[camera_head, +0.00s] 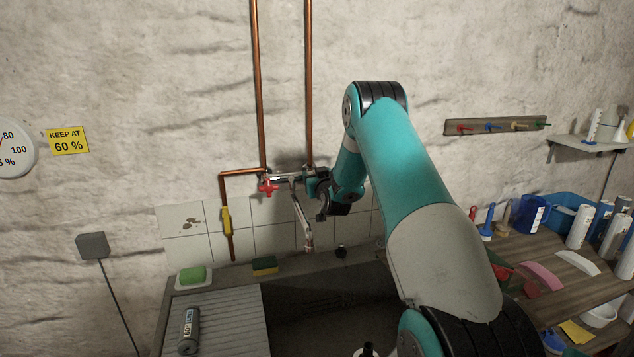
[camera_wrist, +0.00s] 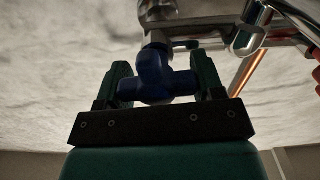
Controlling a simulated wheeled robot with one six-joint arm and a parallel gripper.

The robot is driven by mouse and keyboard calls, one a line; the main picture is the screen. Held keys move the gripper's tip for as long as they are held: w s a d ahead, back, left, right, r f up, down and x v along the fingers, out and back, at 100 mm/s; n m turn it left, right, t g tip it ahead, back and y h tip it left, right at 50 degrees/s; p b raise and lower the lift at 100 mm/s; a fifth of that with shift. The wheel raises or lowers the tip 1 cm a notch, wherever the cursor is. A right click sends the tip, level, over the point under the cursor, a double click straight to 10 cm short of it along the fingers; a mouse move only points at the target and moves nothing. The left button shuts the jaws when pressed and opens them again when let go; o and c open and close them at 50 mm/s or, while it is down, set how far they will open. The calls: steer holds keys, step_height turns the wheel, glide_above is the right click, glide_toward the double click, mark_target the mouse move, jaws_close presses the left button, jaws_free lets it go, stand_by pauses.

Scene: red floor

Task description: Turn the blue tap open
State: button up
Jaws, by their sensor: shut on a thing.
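The blue tap handle (camera_wrist: 155,78) shows in the wrist view, under the chrome faucet body (camera_wrist: 205,28). My gripper (camera_wrist: 163,82) is shut on the blue tap handle, with one finger at each side of it. In the head view my gripper (camera_head: 318,186) is at the right end of the chrome faucet (camera_head: 290,177) on the wall, and my arm and wrist hide most of the blue handle. The red tap handle (camera_head: 268,187) is at the faucet's left end. The spout (camera_head: 302,220) hangs down over the sink; I cannot make out water at its end.
Copper pipes (camera_head: 259,90) run up the wall above the faucet. A yellow-handled valve (camera_head: 226,221) is on a pipe to the left. The dark sink (camera_head: 325,315) lies below, with a sponge (camera_head: 265,265) and green soap (camera_head: 193,274) on its rim. A crowded shelf (camera_head: 535,250) stands at right.

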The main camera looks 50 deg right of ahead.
steer(key=n+b, duration=0.1)
steer(key=b, duration=0.1)
steer(key=f+n+b, duration=0.1)
steer(key=b, duration=0.2)
steer(key=shift+w+a, duration=0.1)
steer(key=shift+a, duration=0.05)
steer(key=n+b, duration=0.2)
steer(key=b, duration=0.1)
steer(key=n+b, duration=0.2)
steer(key=b, duration=0.2)
steer(key=shift+w+a+f, duration=0.1)
steer(key=shift+a, duration=0.1)
steer(key=shift+w+a+f+n+b, duration=0.1)
steer(key=shift+f+n+b, duration=0.05)
steer(key=shift+n+b, duration=2.85)
steer(key=shift+a+f+n+b, duration=0.1)
steer(key=shift+f+n+b, duration=0.1)
steer(key=shift+n+b, duration=2.8)
steer(key=shift+w+f+n+b, duration=0.15)
steer(key=shift+n+b, duration=1.95)
steer(key=shift+b, duration=1.7)
steer(key=shift+s, duration=0.1)
steer(key=o, duration=0.9)
